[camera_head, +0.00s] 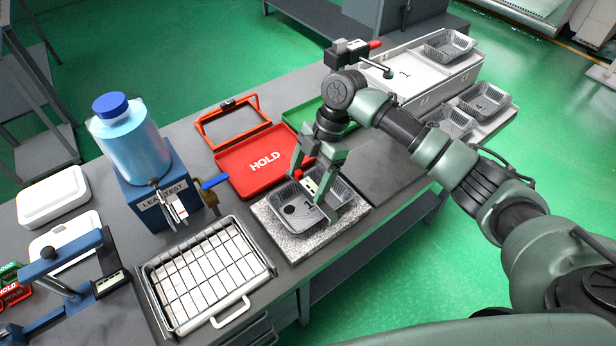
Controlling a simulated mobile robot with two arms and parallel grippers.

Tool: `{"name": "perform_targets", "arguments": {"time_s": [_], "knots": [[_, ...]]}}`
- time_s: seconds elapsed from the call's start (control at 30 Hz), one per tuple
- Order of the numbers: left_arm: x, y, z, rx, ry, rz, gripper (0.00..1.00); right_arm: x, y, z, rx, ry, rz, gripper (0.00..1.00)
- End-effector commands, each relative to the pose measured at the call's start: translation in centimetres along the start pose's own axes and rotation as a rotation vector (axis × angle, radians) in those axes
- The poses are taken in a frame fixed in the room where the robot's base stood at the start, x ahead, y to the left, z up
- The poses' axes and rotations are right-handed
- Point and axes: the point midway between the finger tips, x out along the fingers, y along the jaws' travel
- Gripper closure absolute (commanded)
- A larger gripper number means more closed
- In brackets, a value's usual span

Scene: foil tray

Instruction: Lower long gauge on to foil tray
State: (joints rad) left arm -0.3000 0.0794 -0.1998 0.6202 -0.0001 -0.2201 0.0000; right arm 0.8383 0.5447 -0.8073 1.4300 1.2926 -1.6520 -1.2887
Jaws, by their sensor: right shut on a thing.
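The foil tray (277,225) is a silver tray with compartments, resting on a speckled stone slab (296,250) right of centre. My right gripper (311,183) is over the tray, pointing down, shut on the long gauge (309,186). The gauge shows as a small pale piece with a red part between the fingers. The fingers hide much of it and part of the tray, and I cannot tell whether the gauge touches the tray. My left gripper is not in view.
A red HOLD tray (245,172) lies behind the slab. A wire rack (238,312) stands at front left, beside the blue leak test stand (150,215). More foil trays (449,45) sit at the far right.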

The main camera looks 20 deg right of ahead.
Motion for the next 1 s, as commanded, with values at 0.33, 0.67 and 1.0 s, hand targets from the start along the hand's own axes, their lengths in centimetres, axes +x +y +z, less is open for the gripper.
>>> {"name": "perform_targets", "arguments": {"time_s": [0.33, 0.67, 1.0], "knots": [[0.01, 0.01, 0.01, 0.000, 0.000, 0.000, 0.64, -0.02, 0.02, -0.04, 0.000, 0.001, 0.001, 0.69], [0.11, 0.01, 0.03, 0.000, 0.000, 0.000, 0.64, 0.34, 0.02, 0.12, 0.000, 0.001, 0.000, 0.69], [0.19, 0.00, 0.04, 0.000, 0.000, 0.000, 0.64, 0.68, 0.02, 0.27, 0.000, 0.000, 0.000, 0.06]]}}
